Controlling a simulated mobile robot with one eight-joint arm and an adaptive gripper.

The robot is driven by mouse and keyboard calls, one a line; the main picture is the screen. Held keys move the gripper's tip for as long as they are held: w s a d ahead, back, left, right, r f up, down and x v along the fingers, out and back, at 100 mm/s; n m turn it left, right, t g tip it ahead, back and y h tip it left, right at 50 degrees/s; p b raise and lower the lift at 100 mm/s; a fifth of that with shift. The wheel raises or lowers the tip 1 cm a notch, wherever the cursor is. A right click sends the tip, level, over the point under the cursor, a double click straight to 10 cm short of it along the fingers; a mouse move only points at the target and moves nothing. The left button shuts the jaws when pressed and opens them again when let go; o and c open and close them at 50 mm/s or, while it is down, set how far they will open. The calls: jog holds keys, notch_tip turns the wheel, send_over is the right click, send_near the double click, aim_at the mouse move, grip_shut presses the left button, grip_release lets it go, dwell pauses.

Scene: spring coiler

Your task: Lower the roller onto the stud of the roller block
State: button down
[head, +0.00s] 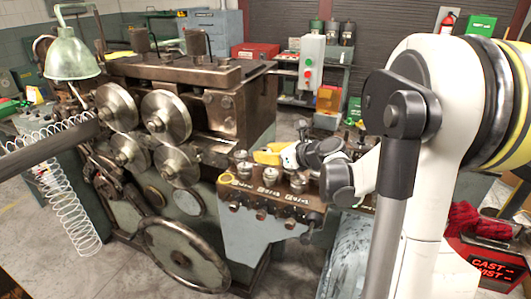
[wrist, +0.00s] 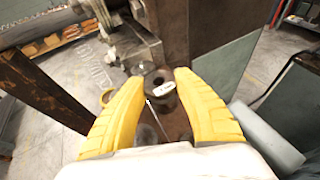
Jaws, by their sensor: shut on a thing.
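My gripper (head: 257,156) has yellow fingers and reaches in from the right over the roller block (head: 262,204). In the wrist view the gripper (wrist: 160,78) is shut on a small grey metal roller (wrist: 160,80) with a dark centre hole and a pale mark. The roller sits between the two fingertips. Silver round pieces, one of them near the fingertips, stand along the top of the block in the head view. The stud under the held roller is hidden, and I cannot tell whether the roller touches it.
The coiler machine (head: 190,85) with large steel discs (head: 166,117) stands left of and behind the block. A handwheel (head: 182,258) is at the lower left. A wire spring coil (head: 65,205) hangs at far left. A red box (head: 492,262) is at the lower right.

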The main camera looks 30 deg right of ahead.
jog(key=shift+f+b, duration=0.85)
jog(key=shift+f, duration=0.25)
jog(key=c, duration=0.9)
grip_release()
